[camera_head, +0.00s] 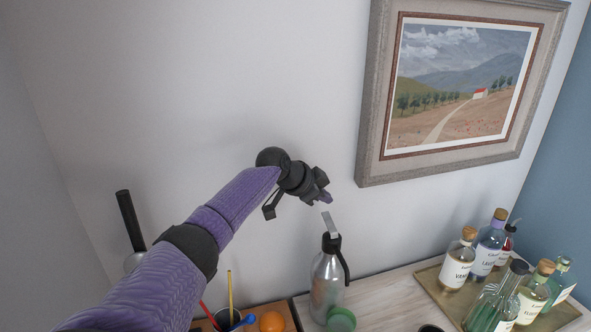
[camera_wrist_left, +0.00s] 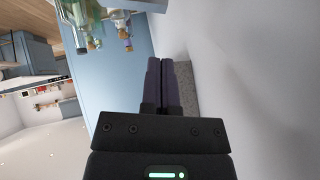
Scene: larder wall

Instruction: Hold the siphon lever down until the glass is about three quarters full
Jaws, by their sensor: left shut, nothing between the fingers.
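The siphon (camera_head: 326,290) is a silver bottle with a black head, standing upright on the pale counter. A light grey lever (camera_head: 329,225) sticks up from its head, and a black spout curves down on the right. My left gripper (camera_head: 325,198) is just above the lever's tip, apart from it. Its purple fingers are together and empty, as the left wrist view (camera_wrist_left: 168,85) also shows. A green round thing (camera_head: 342,320) is at the siphon's front; I cannot tell whether it is the glass. No fill level can be seen. My right gripper is out of view.
A tray (camera_head: 433,284) with several corked bottles stands on the right. A framed painting (camera_head: 462,80) hangs on the wall behind. Pale counter (camera_head: 385,300) is bare between siphon and tray.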

